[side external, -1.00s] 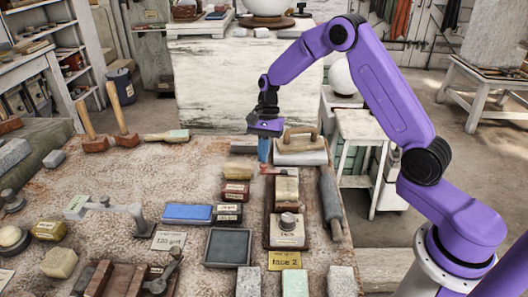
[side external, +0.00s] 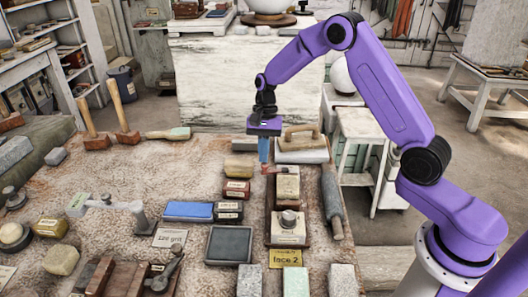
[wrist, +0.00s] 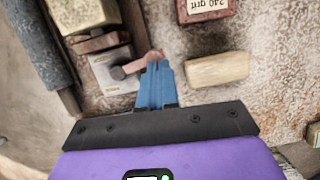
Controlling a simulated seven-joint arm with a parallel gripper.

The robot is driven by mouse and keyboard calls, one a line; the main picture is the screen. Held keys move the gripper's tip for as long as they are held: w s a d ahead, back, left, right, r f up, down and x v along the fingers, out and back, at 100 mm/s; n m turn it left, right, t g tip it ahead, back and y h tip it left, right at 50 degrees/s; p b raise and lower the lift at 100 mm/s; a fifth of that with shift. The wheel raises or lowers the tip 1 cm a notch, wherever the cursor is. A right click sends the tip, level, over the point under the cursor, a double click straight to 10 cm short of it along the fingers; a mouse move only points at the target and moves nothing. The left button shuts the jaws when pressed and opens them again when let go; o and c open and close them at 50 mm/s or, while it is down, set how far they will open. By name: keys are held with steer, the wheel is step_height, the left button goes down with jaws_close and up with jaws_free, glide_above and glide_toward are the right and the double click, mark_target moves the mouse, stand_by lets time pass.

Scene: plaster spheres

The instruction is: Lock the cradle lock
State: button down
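The cradle lock shows in the wrist view as a pale metal plate (wrist: 108,75) with a short dark lever (wrist: 130,68) whose reddish end points right. In the side view the reddish lever (side external: 273,170) lies at the far end of the dark wooden cradle (side external: 270,215), which bears pale blocks. My gripper (wrist: 157,66) has its blue fingers together, with nothing visible between them. Its tips are right beside the lever's reddish end; I cannot tell whether they touch. In the side view my gripper (side external: 264,161) points straight down over that end.
A wooden-handled float (side external: 302,150) stands close to the right of my fingers. A grey roller (side external: 331,200) lies along the cradle's right side. Small labelled blocks (side external: 236,190) sit to the left. A tan block (wrist: 217,69) lies right of my fingers in the wrist view.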

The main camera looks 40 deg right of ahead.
steer(key=shift+s+a+f+n+h, duration=0.1)
steer(key=shift+s+a+n+h, duration=0.3)
steer(key=shift+n, duration=0.7)
stand_by(1.5)
steer(key=shift+s+d, duration=0.1)
steer(key=shift+s+d, duration=0.15)
steer(key=shift+d, duration=0.55)
steer(key=w+d+r, duration=0.4)
steer(key=w+r, duration=0.1)
steer(key=r, duration=0.5)
steer(key=shift+w+r, duration=0.25)
steer(key=shift+w, duration=0.05)
